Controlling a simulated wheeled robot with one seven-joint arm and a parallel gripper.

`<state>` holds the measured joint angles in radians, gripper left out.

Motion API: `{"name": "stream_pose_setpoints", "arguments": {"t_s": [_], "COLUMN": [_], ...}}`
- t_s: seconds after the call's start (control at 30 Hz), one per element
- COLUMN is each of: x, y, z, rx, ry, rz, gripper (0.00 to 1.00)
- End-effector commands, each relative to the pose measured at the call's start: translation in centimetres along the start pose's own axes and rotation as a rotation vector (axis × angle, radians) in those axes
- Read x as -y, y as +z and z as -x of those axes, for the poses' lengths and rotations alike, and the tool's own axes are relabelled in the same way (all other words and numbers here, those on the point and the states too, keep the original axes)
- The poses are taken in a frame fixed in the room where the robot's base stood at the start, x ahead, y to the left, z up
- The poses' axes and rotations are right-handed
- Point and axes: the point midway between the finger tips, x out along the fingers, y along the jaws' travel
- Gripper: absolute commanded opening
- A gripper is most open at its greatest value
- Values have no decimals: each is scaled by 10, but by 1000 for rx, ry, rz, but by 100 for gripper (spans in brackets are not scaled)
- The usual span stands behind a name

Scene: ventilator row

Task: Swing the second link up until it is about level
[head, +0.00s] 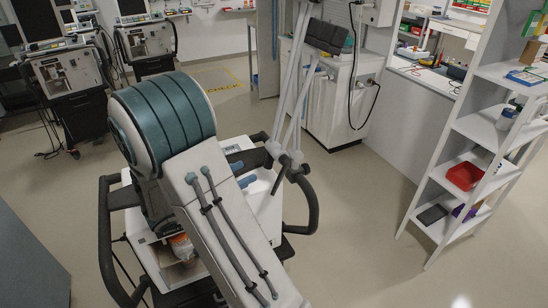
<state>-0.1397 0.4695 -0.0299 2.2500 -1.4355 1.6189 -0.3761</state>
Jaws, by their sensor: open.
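A jointed support arm stands on a white cart (264,210) with black handles (312,205). Its pale grey bars (292,100) rise steeply from a dark joint (272,152). One bar runs up past the top edge of the picture, so its far end is out of sight. I cannot tell clearly where the first link ends and the second begins. My own thick white and teal arm crosses the foreground and hides much of the cart. I cannot make out my gripper; it is hidden behind my arm or out of view.
A white shelf rack (472,145) with a red bin (465,176) stands at the right. A white cabinet (330,105) with a black cable is behind the bars. Ventilators (65,75) on carts stand at the back left. The floor (350,220) between cart and rack is clear.

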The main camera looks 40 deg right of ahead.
Motion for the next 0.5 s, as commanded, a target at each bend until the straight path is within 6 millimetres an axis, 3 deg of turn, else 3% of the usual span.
{"name": "stream_pose_setpoints", "arguments": {"t_s": [0.3, 0.5], "x": [1, 1], "y": [2, 1], "z": [-70, -99], "rx": [-1, -1], "ry": [-5, -3], "rz": [0, 0], "gripper": [44, 44]}}
